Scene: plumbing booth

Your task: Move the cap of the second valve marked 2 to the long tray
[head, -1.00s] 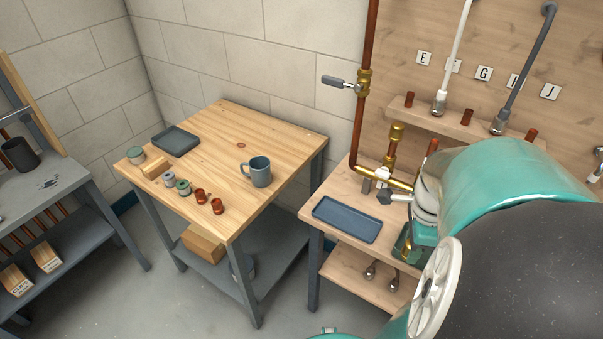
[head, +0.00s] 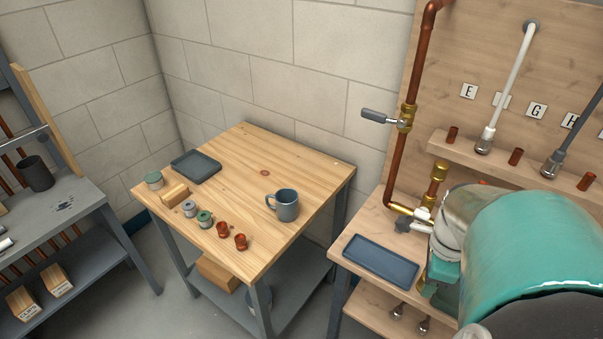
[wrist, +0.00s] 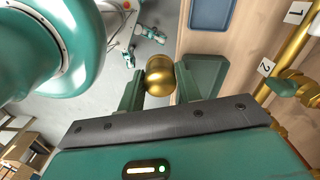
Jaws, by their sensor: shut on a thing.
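In the wrist view my gripper (wrist: 159,84) is shut on a rounded brass cap (wrist: 160,75), held between its two green fingers. The cap is clear of the brass pipework at the right. A tag marked 2 (wrist: 264,67) is beside that pipework. A long blue tray (head: 374,258) lies on the pipe bench in the head view, and a blue tray also shows at the top of the wrist view (wrist: 212,12). In the head view my arm hides most of the gripper and the cap.
A green tray (wrist: 209,72) lies just right of the cap in the wrist view. A tag marked 1 (wrist: 296,12) is farther up. The wooden table (head: 245,235) at left holds a blue mug (head: 286,206), a small dark tray (head: 195,167) and several small parts.

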